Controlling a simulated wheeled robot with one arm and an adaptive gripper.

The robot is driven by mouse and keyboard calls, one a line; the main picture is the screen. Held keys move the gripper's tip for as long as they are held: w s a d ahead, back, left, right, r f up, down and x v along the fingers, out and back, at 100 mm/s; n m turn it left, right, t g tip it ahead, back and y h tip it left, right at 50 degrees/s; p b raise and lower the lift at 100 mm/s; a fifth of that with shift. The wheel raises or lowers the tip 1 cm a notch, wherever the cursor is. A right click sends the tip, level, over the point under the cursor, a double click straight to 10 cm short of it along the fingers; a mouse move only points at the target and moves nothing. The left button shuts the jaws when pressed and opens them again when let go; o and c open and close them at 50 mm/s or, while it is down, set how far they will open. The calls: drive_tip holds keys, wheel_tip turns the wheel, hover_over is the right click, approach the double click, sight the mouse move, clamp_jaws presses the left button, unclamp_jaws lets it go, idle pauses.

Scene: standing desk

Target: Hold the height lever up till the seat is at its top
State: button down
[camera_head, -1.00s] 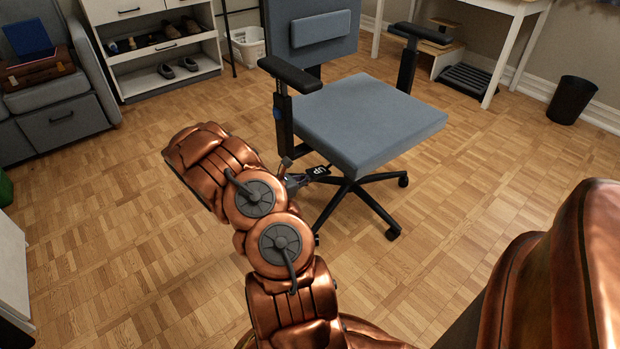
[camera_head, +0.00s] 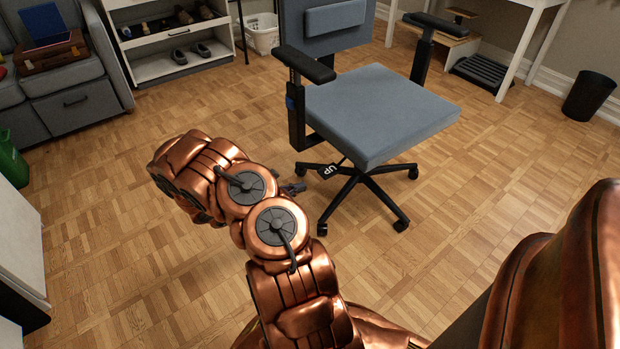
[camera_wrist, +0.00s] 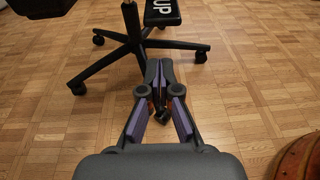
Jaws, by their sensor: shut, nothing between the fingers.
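The office chair has a blue-grey seat (camera_head: 372,112) on a black five-star base with casters (camera_head: 400,224). The height lever (camera_head: 328,171) is a black paddle marked "UP", sticking out under the left side of the seat. It also shows at the top of the wrist view (camera_wrist: 162,12). My gripper (camera_head: 293,188) is to the left of the lever and apart from it, mostly behind my copper arm. In the wrist view my gripper (camera_wrist: 160,68) has its fingertips together and empty, pointing at the chair base below the lever.
Black armrests (camera_head: 304,64) flank the seat. A grey sofa (camera_head: 75,92) and a shoe rack (camera_head: 165,64) stand at the back left. A white desk (camera_head: 526,45) and a black bin (camera_head: 588,96) stand at the right. The parquet around the chair is clear.

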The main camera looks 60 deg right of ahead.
drive_tip(key=shift+f+v, duration=0.25)
drive_tip(key=shift+v, duration=0.8)
wheel_tip(320, 180, down, 8)
drive_tip(key=s+d+g+h+b, duration=0.1)
drive_tip(key=g+h, duration=0.1)
drive_tip(key=h, duration=0.2)
drive_tip(key=shift+d+h, duration=0.25)
drive_tip(key=shift+h, duration=0.15)
drive_tip(key=shift+s, duration=0.1)
